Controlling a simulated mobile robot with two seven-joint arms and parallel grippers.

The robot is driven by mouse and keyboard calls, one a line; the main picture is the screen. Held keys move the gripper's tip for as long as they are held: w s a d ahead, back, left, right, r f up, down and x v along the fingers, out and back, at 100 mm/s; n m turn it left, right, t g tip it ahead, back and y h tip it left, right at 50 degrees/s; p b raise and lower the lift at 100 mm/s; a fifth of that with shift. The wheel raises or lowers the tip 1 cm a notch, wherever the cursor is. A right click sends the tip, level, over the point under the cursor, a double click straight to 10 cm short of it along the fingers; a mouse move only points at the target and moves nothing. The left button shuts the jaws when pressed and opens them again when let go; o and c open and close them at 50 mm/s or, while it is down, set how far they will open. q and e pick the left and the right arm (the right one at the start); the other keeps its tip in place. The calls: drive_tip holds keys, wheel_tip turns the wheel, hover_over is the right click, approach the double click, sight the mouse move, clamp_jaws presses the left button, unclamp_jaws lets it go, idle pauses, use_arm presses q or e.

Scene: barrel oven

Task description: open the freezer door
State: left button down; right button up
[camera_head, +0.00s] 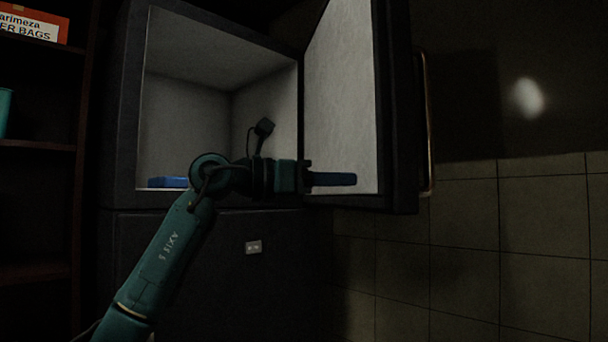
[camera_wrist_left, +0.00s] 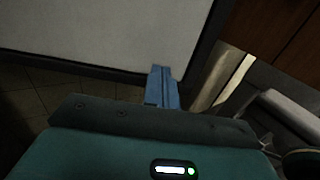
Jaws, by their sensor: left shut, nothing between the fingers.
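The freezer door (camera_head: 343,95) stands wide open, swung out to the right of the freezer compartment (camera_head: 188,115). Its pale inner face shows in the head view, with a long handle (camera_head: 427,125) along its outer side. My left gripper (camera_head: 350,179) is shut and empty, in front of the lower part of the door's inner face. In the left wrist view its blue fingers (camera_wrist_left: 163,88) are together, near the lower edge of the pale door panel (camera_wrist_left: 120,30). I cannot tell whether they touch the door. My right gripper is not in view.
A blue object (camera_head: 168,182) lies on the compartment floor at the left. A closed dark lower door (camera_head: 200,270) is below. Dark shelves (camera_head: 40,145) with a box of bags (camera_head: 33,22) stand at the left. A tiled wall (camera_head: 520,250) is at the right.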

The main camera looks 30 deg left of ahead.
sight(374, 178)
use_arm(q)
drive_tip(key=shift+x, duration=1.6)
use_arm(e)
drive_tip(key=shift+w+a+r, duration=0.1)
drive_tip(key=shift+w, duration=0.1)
